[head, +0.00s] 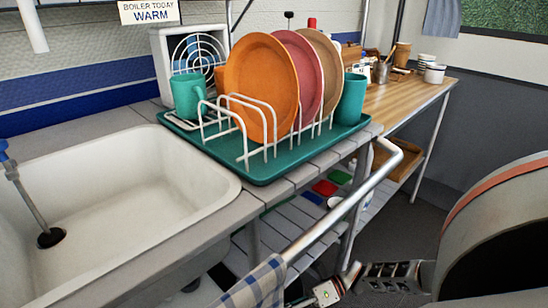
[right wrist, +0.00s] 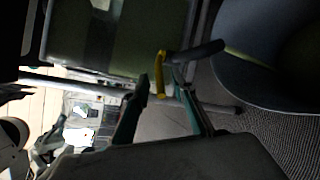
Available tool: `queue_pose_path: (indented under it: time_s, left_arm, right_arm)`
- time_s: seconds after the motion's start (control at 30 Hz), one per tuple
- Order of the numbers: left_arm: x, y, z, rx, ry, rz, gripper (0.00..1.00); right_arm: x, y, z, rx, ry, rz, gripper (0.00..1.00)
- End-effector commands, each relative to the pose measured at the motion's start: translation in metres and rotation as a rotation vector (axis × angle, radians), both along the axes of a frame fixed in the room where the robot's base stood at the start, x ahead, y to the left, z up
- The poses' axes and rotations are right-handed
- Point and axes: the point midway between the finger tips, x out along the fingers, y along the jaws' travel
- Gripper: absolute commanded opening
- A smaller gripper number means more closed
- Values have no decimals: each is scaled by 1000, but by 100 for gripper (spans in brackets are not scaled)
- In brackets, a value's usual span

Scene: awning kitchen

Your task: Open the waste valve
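In the right wrist view, a yellow lever (right wrist: 161,75) joined to a dark rod-like part (right wrist: 203,51) sits beside the edge of a dark green tank (right wrist: 125,35); it looks like the waste valve. My right gripper (right wrist: 161,82) points at it with its two fingers apart. The yellow lever shows between the fingertips; I cannot tell whether either finger touches it. In the head view, my right arm is low at the right edge, and the valve is not visible. My left gripper does not show clearly in either view.
A counter holds a white sink (head: 130,190) and a teal tray (head: 262,172) with plates and mugs. A metal rail (head: 345,205) with a checked cloth (head: 258,287) runs along its front. A lower shelf (head: 290,232) holds small items. A wooden-topped table (head: 410,92) stands beyond.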

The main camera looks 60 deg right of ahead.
Motion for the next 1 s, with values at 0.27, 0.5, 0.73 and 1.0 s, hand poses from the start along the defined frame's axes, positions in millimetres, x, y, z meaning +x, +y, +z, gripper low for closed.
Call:
queue_pose_path:
  time_s: [0.27,0.5,0.73,1.0]
  left_arm:
    - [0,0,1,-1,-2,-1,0]
    - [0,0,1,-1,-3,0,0]
    - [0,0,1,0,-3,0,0]
    - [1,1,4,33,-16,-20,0]
  right_arm:
    - [-26,-35,9,-2,2,1,26]
    - [-34,-47,12,-1,0,0,26]
    - [-34,-47,13,-1,0,0,20]
    - [-18,-39,25,18,-6,-53,0]
